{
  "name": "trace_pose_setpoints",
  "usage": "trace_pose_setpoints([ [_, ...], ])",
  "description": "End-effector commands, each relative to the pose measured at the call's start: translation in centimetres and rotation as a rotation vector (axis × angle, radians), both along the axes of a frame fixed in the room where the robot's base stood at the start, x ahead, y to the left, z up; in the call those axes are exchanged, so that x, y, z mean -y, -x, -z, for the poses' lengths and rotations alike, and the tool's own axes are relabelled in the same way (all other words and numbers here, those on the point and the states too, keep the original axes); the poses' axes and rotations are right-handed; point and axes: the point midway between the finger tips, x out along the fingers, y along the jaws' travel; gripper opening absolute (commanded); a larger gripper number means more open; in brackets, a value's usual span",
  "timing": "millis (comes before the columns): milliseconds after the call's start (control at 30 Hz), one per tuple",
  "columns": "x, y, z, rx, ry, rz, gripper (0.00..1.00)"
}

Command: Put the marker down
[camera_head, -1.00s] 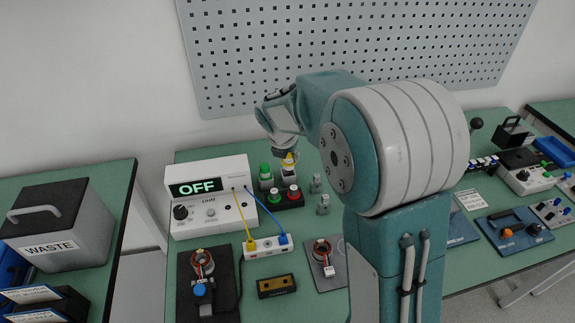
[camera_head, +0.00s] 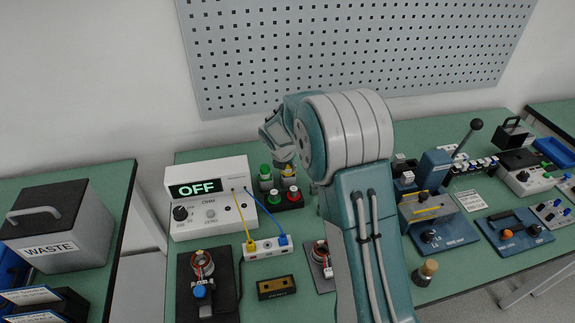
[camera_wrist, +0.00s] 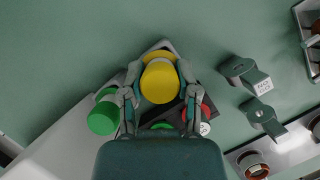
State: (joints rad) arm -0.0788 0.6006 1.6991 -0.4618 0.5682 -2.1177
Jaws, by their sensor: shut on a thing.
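The yellow-capped marker (camera_wrist: 160,82) is between the fingers of my gripper (camera_wrist: 158,90) in the wrist view, one finger on each side, seen from above. In the head view my gripper (camera_head: 284,158) is above the back of the bench, behind the two-button box. The yellow marker (camera_head: 288,171) shows only partly below it there. A green-capped marker (camera_head: 265,177) stands just to its left, and it also shows in the wrist view (camera_wrist: 103,117). A grey edge shows by the yellow marker in the wrist view. I cannot tell whether the marker's base touches anything.
A black box with a green and a red button (camera_head: 284,201) is close in front. The white ohmmeter (camera_head: 210,205), reading OFF, is to the left. Bare bench lies behind the markers.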

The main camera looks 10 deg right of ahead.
Motion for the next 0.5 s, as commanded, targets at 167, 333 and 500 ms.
trace_pose_setpoints([
  [167,0.00,0.00,0.40,0.000,0.000,0.000,0.00],
  [333,0.01,0.01,0.74,0.000,0.000,0.000,0.50],
  [500,0.00,0.01,0.73,-0.001,0.001,0.000,0.75],
])
